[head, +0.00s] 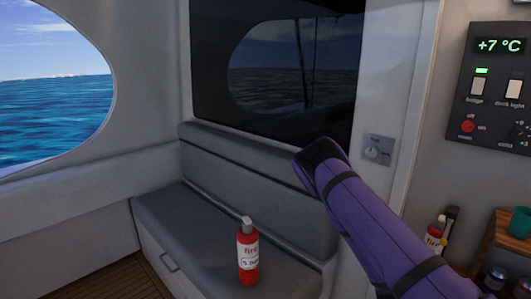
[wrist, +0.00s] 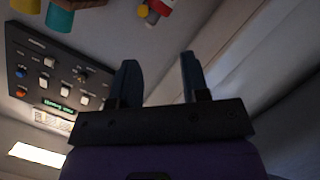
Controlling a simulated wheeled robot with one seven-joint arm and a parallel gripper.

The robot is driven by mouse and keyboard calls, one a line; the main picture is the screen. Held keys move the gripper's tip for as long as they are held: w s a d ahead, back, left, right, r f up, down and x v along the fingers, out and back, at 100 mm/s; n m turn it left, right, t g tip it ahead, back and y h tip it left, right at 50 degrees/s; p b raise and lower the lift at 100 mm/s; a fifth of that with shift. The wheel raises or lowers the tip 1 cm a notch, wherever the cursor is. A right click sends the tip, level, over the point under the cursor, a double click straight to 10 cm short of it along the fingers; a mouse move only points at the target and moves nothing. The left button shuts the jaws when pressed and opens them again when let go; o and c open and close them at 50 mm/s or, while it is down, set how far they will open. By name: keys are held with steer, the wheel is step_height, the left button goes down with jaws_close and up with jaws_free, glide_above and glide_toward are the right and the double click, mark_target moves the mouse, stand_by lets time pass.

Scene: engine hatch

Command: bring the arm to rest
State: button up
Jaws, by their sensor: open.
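My gripper (wrist: 157,62) shows in the wrist view with its two dark fingers spread apart and nothing between them. Behind the fingers is the dark gripper body with a purple part below it. In the head view my purple arm (head: 370,215) rises from the lower right to a black end in front of the bench and the doorway edge. The gripper itself cannot be made out in the head view.
A red fire bottle (head: 248,253) stands at the grey bench (head: 225,225). A control panel (head: 490,90) hangs at right; it shows upside down in the wrist view (wrist: 55,75). Another red bottle (head: 435,235) and a teal cup (head: 520,222) are at lower right.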

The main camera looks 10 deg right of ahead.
steer(key=w+a+r+m+g+y, duration=0.2)
steer(key=w+a+r+m+y, duration=0.15)
steer(key=a+r+y, duration=0.55)
steer(key=s+a+r+n+y, duration=0.1)
steer(key=s+a+r, duration=0.1)
steer(key=a+r, duration=0.45)
steer(key=s+a+r+n+y, duration=0.1)
steer(key=s+a+r+y, duration=0.15)
steer(key=r, duration=0.75)
steer(key=s+a+r+n+y, duration=0.15)
steer(key=s+a+r, duration=0.35)
steer(key=s+r, duration=0.6)
steer(key=s+r+n, duration=0.1)
steer(key=s+r, duration=0.2)
steer(key=s, duration=0.4)
steer(key=s+r+n+h, duration=0.1)
steer(key=s+r, duration=0.3)
steer(key=s, duration=0.3)
steer(key=shift+s+a+r+n+g, duration=0.2)
steer(key=shift+n+g, duration=0.1)
